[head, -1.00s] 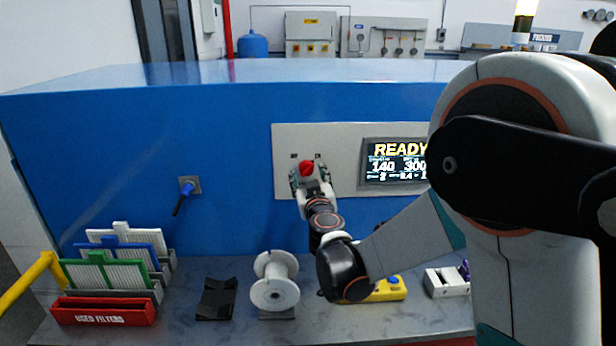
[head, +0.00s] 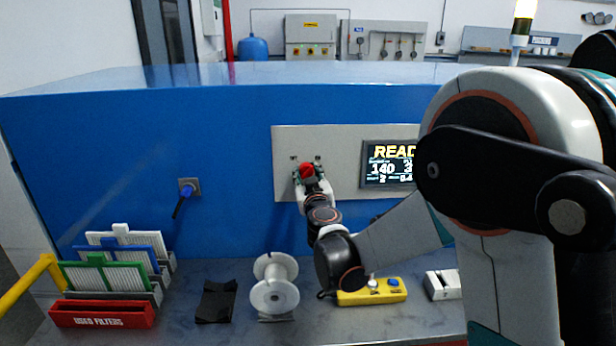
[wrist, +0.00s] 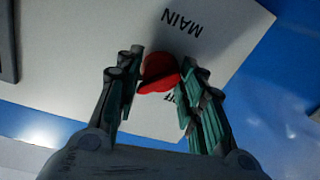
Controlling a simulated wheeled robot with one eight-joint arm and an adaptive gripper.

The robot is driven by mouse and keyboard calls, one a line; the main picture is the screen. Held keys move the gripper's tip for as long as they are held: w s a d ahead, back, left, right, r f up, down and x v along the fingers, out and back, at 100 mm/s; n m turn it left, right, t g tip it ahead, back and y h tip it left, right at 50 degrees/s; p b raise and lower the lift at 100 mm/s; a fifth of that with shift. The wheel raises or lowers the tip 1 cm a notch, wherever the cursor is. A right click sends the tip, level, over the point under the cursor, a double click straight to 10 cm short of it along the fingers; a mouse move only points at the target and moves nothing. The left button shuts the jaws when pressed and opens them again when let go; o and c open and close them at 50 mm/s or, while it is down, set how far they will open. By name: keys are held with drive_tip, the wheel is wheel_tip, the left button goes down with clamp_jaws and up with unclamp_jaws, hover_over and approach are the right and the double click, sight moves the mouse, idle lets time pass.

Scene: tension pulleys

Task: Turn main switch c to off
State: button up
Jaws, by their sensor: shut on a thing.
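The main switch is a red knob (head: 306,170) on the light grey panel (head: 340,150) of the blue machine. In the wrist view the red knob (wrist: 160,72) sits between my fingers, below the word MAIN, which reads upside down. Another label beside the knob is mostly hidden by a finger. My gripper (head: 308,176) is shut on the red knob; its fingers also show in the wrist view (wrist: 158,88). The letter c is not visible, and I cannot tell exactly which mark the knob points to.
A lit display (head: 390,164) reading READY is right of the knob, partly behind my arm. Filters, a red bin (head: 102,313), a white spool (head: 275,287) and a yellow control box (head: 372,291) stand on the bench.

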drive_tip(key=n, duration=0.4)
drive_tip(key=shift+n, duration=0.4)
drive_tip(key=n, duration=0.4)
drive_tip(key=shift+r+g, duration=0.1)
drive_tip(key=shift+g, duration=0.2)
drive_tip(key=n, duration=0.4)
drive_tip(key=shift+n+h, duration=0.3)
drive_tip(key=shift+c, duration=0.2)
drive_tip(key=shift+o, duration=0.2)
drive_tip(key=shift+r+n+h+b, duration=0.1)
drive_tip(key=shift+n+h+b, duration=0.2)
drive_tip(key=shift+n, duration=1.4)
drive_tip(key=shift+o, duration=0.2)
drive_tip(key=shift+s, duration=0.1)
